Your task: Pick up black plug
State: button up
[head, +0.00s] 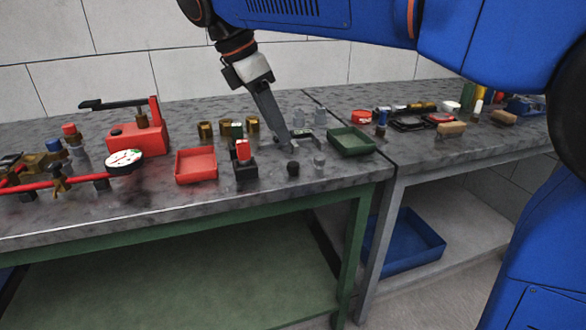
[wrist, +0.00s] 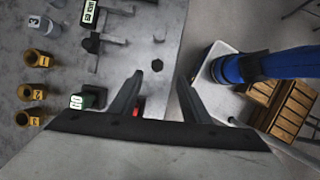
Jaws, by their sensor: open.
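The black plug (head: 293,168) is a small dark cylinder upright on the stone-topped table, near its front edge in the head view. A similar grey plug (head: 319,161) stands just to its right. My gripper (head: 287,141) hangs behind and a little left of the black plug, apart from it. In the wrist view my gripper (wrist: 160,77) shows two dark fingers spread apart with nothing held between them. Small dark items lie beyond the fingers there, but I cannot tell whether one is the black plug.
A red tray (head: 196,165) and a block with a red top (head: 243,152) stand left of the plug. A green tray (head: 351,141) is to the right. Brass fittings (head: 226,128) stand behind. A blue bin (head: 405,245) sits below the adjoining table.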

send_over(293, 164)
jog(key=s+a, duration=0.1)
jog(key=a, duration=0.1)
notch_tip(293, 164, down, 4)
jog(key=shift+s+f, duration=0.1)
jog(key=shift+f, duration=0.05)
jog(key=shift+a+x, duration=0.2)
jog(key=shift+x, duration=1.15)
jog(key=shift+a+x, duration=0.2)
jog(key=shift+x, duration=1.2)
jog(key=shift+f, duration=0.15)
grip_shut()
